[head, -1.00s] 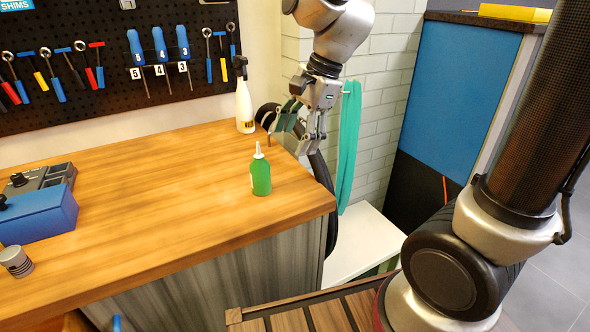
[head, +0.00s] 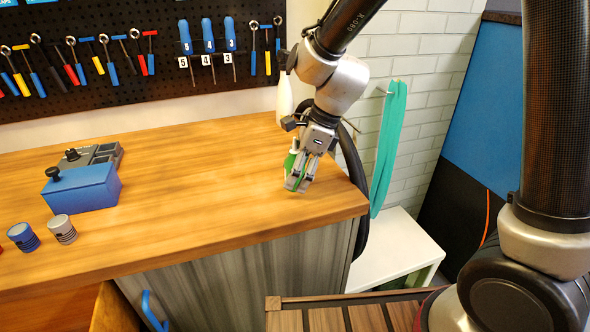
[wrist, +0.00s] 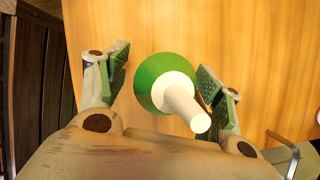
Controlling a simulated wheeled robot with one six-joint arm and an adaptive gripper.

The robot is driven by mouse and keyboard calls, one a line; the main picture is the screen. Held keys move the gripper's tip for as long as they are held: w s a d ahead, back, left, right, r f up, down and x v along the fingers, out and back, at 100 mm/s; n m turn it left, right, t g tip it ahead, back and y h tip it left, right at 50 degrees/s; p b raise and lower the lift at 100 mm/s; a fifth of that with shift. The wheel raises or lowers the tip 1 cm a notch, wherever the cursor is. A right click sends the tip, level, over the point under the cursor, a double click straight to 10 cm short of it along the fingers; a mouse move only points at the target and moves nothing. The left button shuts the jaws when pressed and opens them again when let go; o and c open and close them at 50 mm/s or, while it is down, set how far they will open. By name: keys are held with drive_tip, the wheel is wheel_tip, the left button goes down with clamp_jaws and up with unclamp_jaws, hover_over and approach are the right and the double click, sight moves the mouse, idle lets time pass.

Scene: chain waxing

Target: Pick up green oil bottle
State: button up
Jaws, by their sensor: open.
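The green oil bottle (wrist: 150,94) with its white nozzle stands on the wooden bench top, seen from above in the wrist view. In the head view only a sliver of its green body (head: 289,163) shows behind my gripper (head: 298,185). In the wrist view my gripper (wrist: 163,85) is open, with one finger on each side of the bottle. The right finger is close to the bottle; I cannot tell whether it touches. There is a clear gap on the left side.
The wooden bench (head: 215,165) is clear left of the bottle. A blue box (head: 82,187) and small cans (head: 62,229) sit further left. A white bottle (head: 284,97) stands behind my arm. A green strap (head: 388,145) hangs at the right.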

drive_tip(key=c, duration=1.2)
drive_tip(key=shift+o, duration=0.2)
drive_tip(key=shift+r, duration=0.1)
